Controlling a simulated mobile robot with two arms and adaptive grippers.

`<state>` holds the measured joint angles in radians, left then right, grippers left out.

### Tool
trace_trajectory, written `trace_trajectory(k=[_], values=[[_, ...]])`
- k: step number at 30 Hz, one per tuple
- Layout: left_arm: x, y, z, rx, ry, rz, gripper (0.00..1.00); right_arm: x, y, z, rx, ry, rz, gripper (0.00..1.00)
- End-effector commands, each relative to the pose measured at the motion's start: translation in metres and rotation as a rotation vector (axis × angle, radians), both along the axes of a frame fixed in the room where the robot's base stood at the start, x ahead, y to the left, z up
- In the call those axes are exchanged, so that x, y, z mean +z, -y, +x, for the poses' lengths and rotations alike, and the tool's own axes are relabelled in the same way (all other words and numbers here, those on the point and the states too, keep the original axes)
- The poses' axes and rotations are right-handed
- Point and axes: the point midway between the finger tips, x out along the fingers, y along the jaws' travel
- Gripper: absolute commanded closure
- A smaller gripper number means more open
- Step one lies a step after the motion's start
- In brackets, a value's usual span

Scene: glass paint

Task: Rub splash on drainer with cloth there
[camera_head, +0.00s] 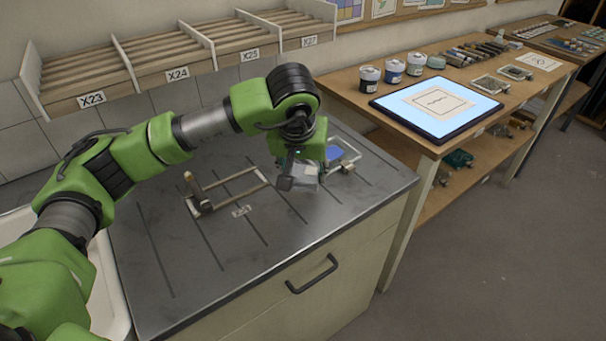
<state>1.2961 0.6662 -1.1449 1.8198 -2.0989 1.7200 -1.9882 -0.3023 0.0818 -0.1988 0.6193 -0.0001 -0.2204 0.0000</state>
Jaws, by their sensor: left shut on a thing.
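My left gripper (300,180) points down over the right part of the grey metal drainer (225,265). It is shut on a pale grey cloth (305,170), low at the drainer surface; whether the cloth touches the surface is hard to tell. A blue patch (333,153), which looks like the splash, shows just right of the gripper, beside a small clear framed piece (346,157). The gripper and cloth hide part of this area. My right gripper is not in view.
A wooden frame with an upright post (195,190) lies on the drainer left of the gripper, near a small label (241,211). Slotted racks (165,60) stand behind. A bench at right holds a lit panel (437,104) and paint jars (369,78). The drainer's front is clear.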

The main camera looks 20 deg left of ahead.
Motion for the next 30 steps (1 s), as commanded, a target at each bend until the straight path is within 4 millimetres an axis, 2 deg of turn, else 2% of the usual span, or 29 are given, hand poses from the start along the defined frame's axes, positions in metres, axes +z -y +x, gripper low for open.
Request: trace_trajectory(k=[3,9,26,30], values=[[0.014,0.002,-0.002,0.001,0.000,0.000,0.69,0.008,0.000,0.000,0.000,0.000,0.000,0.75],[0.027,0.003,-0.004,0.005,0.001,0.000,0.69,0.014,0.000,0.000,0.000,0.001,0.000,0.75],[0.027,0.003,-0.004,0.005,0.000,-0.001,0.69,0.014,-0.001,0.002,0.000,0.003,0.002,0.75],[0.038,0.003,-0.004,0.005,0.001,-0.001,0.69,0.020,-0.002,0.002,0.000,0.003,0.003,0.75]])
